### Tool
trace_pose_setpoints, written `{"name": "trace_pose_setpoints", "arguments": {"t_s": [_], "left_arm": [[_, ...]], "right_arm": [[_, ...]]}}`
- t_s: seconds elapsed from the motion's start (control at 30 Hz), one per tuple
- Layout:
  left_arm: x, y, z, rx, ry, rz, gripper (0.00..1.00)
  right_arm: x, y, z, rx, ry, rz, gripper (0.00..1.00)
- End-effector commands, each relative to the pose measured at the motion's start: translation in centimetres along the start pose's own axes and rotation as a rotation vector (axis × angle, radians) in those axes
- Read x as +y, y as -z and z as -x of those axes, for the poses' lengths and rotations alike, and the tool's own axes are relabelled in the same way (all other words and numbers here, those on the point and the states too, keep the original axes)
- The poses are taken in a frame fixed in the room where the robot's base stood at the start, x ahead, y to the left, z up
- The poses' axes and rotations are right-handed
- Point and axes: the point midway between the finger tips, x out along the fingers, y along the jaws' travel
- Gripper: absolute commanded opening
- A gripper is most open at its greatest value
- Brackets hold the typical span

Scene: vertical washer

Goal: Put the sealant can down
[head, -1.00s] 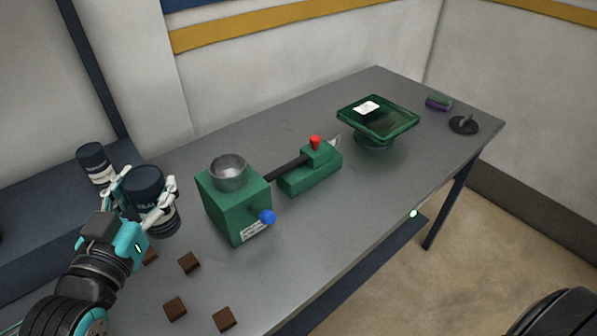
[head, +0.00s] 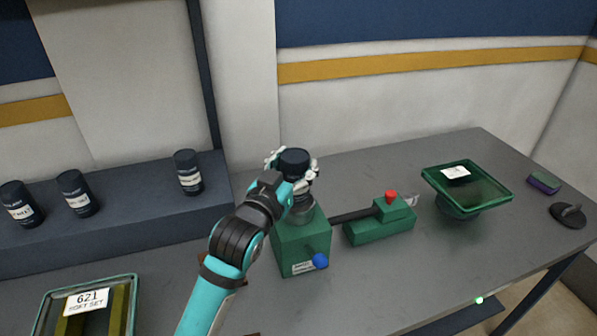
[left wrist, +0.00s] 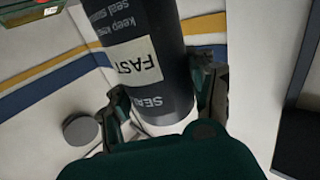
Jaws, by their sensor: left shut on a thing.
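The sealant can (head: 295,158) is dark with a dark top. My left gripper (head: 292,175) is shut around it and holds it over the metal cup (head: 301,217) on the green machine (head: 303,247). The gripper and arm partly cover the can's lower part, and I cannot tell whether it touches the cup. In the left wrist view the can (left wrist: 150,55) fills the upper middle, with a pale label reading "FAST", between the fingers of the left gripper (left wrist: 165,112). My right gripper is not in view.
Several dark cans stand on the raised shelf, one of them (head: 188,172) nearest the machine. A green tray marked 621 (head: 90,300) lies at lower left. A green unit with a red knob (head: 380,225), a green dish stand (head: 467,190) and a dark round object (head: 568,215) stand to the right.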

Motion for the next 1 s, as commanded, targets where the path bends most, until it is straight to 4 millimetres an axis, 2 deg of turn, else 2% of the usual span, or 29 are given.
{"name": "trace_pose_setpoints", "arguments": {"t_s": [0.13, 0.4, 0.8, 1.0], "left_arm": [[0.1, 0.0, -1.0, 0.004, -0.001, 0.000, 0.03], [0.1, -3.2, -0.9, 0.002, -0.001, 0.000, 0.03], [0.1, -3.8, -0.9, 0.004, -0.001, 0.000, 0.03], [0.1, -4.4, -0.9, 0.005, 0.000, 0.000, 0.03]], "right_arm": [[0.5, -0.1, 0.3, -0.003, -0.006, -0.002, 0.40], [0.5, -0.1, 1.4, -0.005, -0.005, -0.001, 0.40], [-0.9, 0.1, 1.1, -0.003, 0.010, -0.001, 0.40], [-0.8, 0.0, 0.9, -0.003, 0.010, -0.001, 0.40]]}}
